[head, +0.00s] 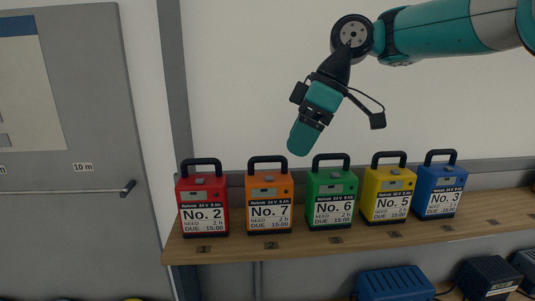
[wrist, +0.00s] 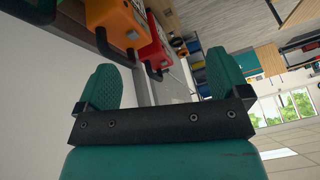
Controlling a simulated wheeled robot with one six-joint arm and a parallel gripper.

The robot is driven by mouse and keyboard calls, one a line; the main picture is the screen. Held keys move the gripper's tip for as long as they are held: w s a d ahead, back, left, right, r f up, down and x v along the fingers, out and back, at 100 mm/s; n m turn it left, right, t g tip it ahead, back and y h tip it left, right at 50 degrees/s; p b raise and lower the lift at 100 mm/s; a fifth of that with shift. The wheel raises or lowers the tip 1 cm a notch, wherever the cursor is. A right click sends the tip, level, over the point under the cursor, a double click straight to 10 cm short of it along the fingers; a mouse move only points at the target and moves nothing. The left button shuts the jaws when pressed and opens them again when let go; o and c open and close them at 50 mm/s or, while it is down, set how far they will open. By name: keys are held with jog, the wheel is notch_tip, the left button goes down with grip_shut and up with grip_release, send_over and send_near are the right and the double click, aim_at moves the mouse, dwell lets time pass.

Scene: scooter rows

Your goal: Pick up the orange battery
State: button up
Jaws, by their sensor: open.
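The orange battery (head: 270,203), marked No. 7, stands upright on a wooden shelf (head: 375,240), second from the left, with a black handle on top. My gripper (head: 299,142) is above the shelf, above and slightly right of the orange battery and apart from it. In the wrist view, the orange battery (wrist: 116,22) shows at the top, sideways and partly cut off. The open, empty jaws of my gripper (wrist: 165,85) show there with a wide gap between the teal fingers.
A red battery (head: 203,207) stands left of the orange one. Green (head: 331,200), yellow (head: 389,196) and blue (head: 439,193) batteries stand to its right. A wall lies behind the shelf. A grey door (head: 85,150) is at the left. Blue and dark boxes sit below.

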jog(key=w+d+r+n+p, duration=0.2)
jog(key=w+r+n+p, duration=0.1)
jog(key=w+r+p, duration=0.3)
jog(key=b, duration=1.1)
send_near(269, 176)
jog(key=f, duration=0.1)
jog(key=w+a+f, duration=0.1)
jog(key=f, duration=0.1)
jog(key=shift+w+h, duration=0.2)
jog(key=shift+h, duration=0.1)
jog(key=b+x, duration=0.2)
jog(key=x, duration=0.1)
jog(key=b+x, duration=0.1)
jog(key=x, duration=0.1)
jog(key=shift+s+a, duration=0.2)
jog(key=shift+s, duration=0.1)
jog(key=shift+a+f+b, duration=0.15)
jog(key=shift+f+b, duration=0.2)
jog(key=shift+f, duration=0.05)
jog(key=c, duration=1.7)
jog(key=shift+w+r, duration=0.1)
jog(key=shift+r, duration=0.05)
grip_shut()
